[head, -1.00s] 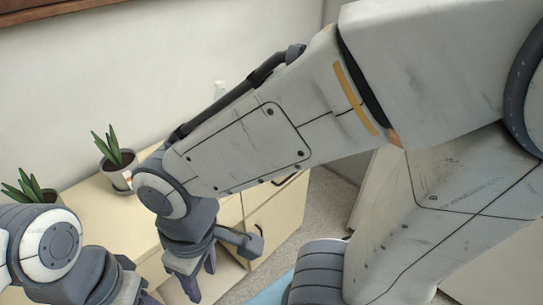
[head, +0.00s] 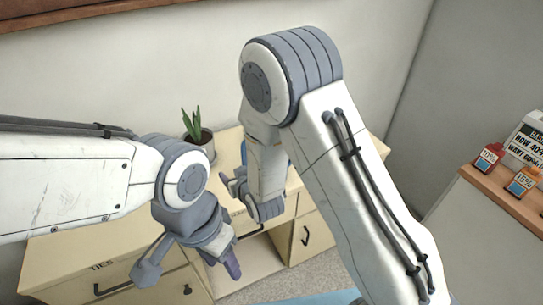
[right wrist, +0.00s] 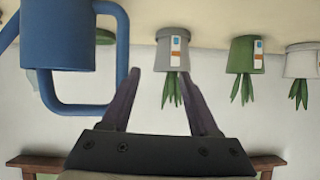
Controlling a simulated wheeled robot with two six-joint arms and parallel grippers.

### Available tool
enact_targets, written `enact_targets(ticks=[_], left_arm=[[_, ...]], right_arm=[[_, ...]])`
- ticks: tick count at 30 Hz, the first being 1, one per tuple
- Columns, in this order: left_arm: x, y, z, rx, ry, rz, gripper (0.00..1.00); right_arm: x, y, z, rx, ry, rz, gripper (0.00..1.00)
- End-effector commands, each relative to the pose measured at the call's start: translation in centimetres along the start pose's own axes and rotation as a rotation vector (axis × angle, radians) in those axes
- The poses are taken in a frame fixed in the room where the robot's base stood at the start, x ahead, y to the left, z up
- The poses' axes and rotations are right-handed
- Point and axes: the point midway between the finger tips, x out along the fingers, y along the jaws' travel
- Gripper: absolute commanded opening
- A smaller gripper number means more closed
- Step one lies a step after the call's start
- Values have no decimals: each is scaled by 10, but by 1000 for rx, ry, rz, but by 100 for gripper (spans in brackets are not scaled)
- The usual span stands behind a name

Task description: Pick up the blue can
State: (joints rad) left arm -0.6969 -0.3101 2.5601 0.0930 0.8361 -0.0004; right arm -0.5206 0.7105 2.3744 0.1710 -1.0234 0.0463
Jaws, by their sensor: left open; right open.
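The blue can (right wrist: 58,40), a watering can with a large loop handle, shows upside down at the upper left of the right wrist view. In the head view only a small blue patch (head: 243,154) shows behind my right arm. My right gripper (right wrist: 160,72) is open and empty. Its left finger in the wrist view is close beside the can's handle; I cannot tell whether they touch. In the head view my right forearm hides most of that gripper. My left gripper (head: 228,264) is open, pointing down in front of the cabinet, with nothing visible in it.
The light wooden cabinet (head: 60,252) stands against the wall. A dark potted plant (head: 198,140) is on it. The right wrist view shows a grey pot (right wrist: 172,52), a green pot (right wrist: 240,55) and a white pot (right wrist: 302,60). A counter (head: 500,196) with bottles is at the right.

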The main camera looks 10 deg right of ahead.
Motion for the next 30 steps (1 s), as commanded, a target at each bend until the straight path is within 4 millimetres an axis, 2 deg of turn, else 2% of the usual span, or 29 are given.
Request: enact_targets(ticks=[1, 4, 12, 17, 24, 30], left_arm=[[-6, 0, 0, 0, 0, 0, 50], [-10, 1, -1, 0, 0, 0, 50], [-17, 1, -1, 0, 0, 0, 50], [-21, 2, -1, 0, 0, 0, 50], [-32, 2, -2, 0, 0, 0, 50], [-38, 3, -2, 0, 0, 0, 50]], right_arm=[[7, 10, 4, 1, 59, 21, 61], [13, 26, 4, -1, 196, 50, 61], [2, 50, 10, -22, 444, 92, 61], [3, 54, 5, -27, 494, 98, 61], [34, 57, -13, -27, 498, 98, 61], [46, 58, -20, -28, 496, 97, 61]])
